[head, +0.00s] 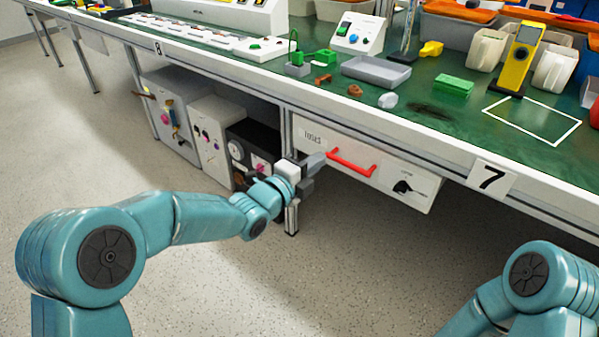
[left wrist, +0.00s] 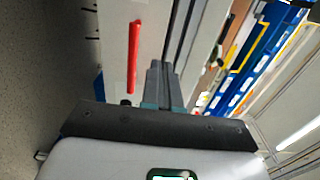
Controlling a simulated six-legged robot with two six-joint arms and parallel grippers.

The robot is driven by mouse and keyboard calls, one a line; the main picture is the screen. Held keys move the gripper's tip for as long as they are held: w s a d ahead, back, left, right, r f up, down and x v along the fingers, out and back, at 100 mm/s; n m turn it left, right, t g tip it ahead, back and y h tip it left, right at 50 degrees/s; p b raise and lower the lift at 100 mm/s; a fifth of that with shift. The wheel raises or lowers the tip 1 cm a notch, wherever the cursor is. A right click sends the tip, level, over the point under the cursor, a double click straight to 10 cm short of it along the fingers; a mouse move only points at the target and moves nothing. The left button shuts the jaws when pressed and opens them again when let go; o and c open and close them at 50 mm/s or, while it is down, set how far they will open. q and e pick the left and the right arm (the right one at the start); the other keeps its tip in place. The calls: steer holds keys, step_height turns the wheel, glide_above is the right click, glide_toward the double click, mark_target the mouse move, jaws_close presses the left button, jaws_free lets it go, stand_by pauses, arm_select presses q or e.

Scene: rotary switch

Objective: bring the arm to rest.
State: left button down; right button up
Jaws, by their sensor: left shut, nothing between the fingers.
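My left arm (head: 190,225) reaches in from the left, its teal links stretched towards the bench. My left gripper (head: 316,163) is shut and empty, in front of the white drawer unit, to the left of its red handle (head: 352,162). In the left wrist view its two grey fingers (left wrist: 161,85) lie together, with the red handle (left wrist: 133,57) to their left. The black rotary switch (head: 402,187) sits on the panel to the right of the handle, apart from the gripper. My right arm (head: 535,285) shows at the lower right; its gripper is out of view.
The green workbench (head: 440,130) runs across the back, with bins, a yellow meter (head: 519,58) and small parts on it. A bench leg (head: 291,215) stands below my left gripper. Equipment boxes (head: 210,140) sit under the bench at the left. The speckled floor (head: 330,280) between my arms is clear.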

arm_select(q)
steer(key=s+a+f+n+g+y, duration=0.2)
steer(key=s+a+f+n, duration=0.15)
steer(key=f, duration=0.55)
steer(key=s+a+f+n+g+y, duration=0.1)
steer(key=s+a+f+n, duration=0.3)
steer(key=f, duration=0.4)
steer(key=s+a+f+n+g+y, duration=0.2)
steer(key=s+a+f, duration=0.25)
steer(key=f, duration=0.45)
steer(key=s+f+n+g+y, duration=0.1)
steer(key=s+f+n+g, duration=0.35)
steer(key=s+n, duration=0.55)
steer(key=s+f+n+g+y, duration=0.1)
steer(key=s+f+n+g, duration=0.45)
steer(key=s, duration=0.75)
step_height(320, 180, up, 33)
steer(key=s+d+n+p, duration=0.1)
steer(key=n+p, duration=0.1)
steer(key=p, duration=3.2)
steer(key=shift+t+p, duration=0.35)
steer(key=shift+t, duration=0.05)
arm_select(e)
step_height(320, 180, up, 34)
steer(key=s+a, duration=0.1)
steer(key=s, duration=0.1)
steer(key=shift+r+n+g, duration=0.15)
steer(key=shift+n+g, duration=0.15)
steer(key=shift+g, duration=0.1)
